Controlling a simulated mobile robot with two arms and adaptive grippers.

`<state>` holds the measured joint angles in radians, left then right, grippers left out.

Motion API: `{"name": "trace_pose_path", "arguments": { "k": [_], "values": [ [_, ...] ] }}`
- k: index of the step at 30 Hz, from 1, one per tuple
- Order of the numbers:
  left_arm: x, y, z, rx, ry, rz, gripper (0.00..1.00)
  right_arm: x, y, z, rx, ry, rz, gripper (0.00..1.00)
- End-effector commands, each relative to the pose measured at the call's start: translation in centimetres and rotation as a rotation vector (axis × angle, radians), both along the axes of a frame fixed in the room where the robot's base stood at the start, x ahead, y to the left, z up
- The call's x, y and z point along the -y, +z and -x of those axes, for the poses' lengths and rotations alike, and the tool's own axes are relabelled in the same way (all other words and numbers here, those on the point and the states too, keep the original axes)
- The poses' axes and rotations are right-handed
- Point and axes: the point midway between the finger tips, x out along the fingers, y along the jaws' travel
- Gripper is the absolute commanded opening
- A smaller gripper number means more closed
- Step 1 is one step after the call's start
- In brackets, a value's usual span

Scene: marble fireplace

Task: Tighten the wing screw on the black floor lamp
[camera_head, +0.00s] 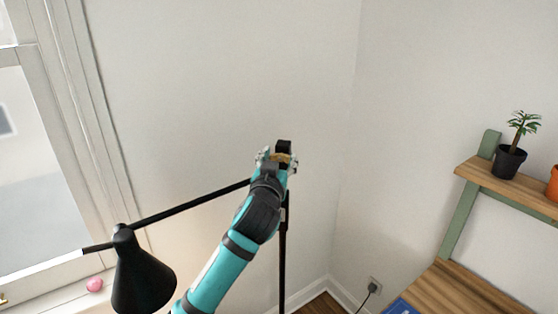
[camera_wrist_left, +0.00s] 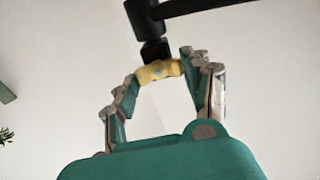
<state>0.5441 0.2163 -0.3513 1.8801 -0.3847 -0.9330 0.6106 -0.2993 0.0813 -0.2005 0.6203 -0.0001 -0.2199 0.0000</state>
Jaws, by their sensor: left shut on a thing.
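The black floor lamp has a cone shade (camera_head: 142,274) at the lower left of the head view, a long boom (camera_head: 195,203) and an upright pole (camera_head: 283,260). The brass-yellow wing screw (camera_wrist_left: 159,71) sits below the lamp's black joint (camera_wrist_left: 156,48) in the left wrist view. My left gripper (camera_head: 277,158) is at the lamp's joint, at the top of the pole. In the wrist view its fingers (camera_wrist_left: 158,76) are shut on the wing screw from both sides. Part of the joint is hidden behind the gripper in the head view. My right gripper is not in view.
A window (camera_head: 40,150) with a sill and a small pink ball (camera_head: 94,284) is on the left. A wooden shelf unit (camera_head: 475,172) with a potted plant (camera_head: 510,160) stands on the right. A plug (camera_head: 373,286) is in the wall low down.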

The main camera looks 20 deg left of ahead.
Motion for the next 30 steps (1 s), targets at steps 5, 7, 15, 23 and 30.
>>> {"name": "trace_pose_path", "arguments": {
  "k": [5, 7, 15, 23, 30],
  "values": [
    [0.0, 0.0, 0.0, -0.005, 0.0, -0.034, 0.17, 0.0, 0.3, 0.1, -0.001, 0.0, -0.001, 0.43],
    [0.0, 0.1, 0.0, -0.008, 0.0, -0.06, 0.17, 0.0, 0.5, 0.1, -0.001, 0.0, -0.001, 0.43],
    [0.1, 0.1, 0.0, -0.034, 0.0, -0.25, 0.17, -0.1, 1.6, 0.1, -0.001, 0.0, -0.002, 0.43],
    [0.3, 0.1, 0.0, -0.064, 0.0, -0.494, 0.17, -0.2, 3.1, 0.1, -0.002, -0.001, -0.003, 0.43],
    [0.3, 0.1, 0.0, -0.091, -0.001, -0.721, 0.17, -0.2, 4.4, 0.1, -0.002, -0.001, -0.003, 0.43]
  ]
}}
